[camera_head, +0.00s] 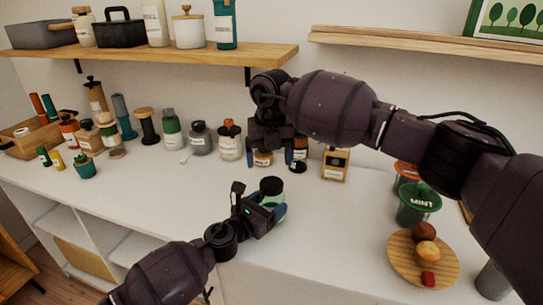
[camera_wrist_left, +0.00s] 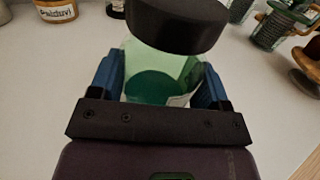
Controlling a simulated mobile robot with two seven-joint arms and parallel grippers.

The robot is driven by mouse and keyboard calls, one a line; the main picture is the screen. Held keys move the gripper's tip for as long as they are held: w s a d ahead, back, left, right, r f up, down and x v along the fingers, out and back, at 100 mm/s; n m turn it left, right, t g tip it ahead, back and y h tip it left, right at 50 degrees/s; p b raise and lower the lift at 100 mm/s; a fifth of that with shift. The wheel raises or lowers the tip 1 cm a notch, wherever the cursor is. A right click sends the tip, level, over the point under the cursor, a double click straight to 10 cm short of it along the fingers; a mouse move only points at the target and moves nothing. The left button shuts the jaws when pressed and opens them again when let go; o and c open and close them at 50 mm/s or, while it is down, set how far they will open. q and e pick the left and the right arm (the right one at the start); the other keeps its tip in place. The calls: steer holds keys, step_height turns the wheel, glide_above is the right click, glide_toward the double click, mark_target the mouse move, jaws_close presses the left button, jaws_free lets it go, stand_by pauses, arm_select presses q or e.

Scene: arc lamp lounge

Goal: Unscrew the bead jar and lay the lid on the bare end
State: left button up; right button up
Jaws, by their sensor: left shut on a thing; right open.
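The bead jar (camera_head: 270,200) is clear with green contents, and my left gripper (camera_head: 266,208) is shut around its body near the counter's middle. In the left wrist view the jar (camera_wrist_left: 160,80) stands between the blue finger pads, with the wide black lid (camera_wrist_left: 178,22) on top. The lid also shows as a dark top in the head view (camera_head: 272,185). I cannot tell whether the lid is loose. My right gripper (camera_head: 270,158) is open, pointing down behind the jar and apart from it, in front of the back row.
Jars and bottles line the back of the white counter (camera_head: 150,190), including an orange-topped jar (camera_head: 230,140). The counter's left front is clear. A shelf (camera_head: 180,54) hangs above.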

mark_target(272, 183)
steer(key=m, duration=0.7)
steer(key=shift+w+d, duration=0.1)
steer(key=shift+d, duration=0.05)
steer(key=m, duration=0.7)
steer(key=shift+d, duration=0.1)
steer(key=shift+f, duration=3.95)
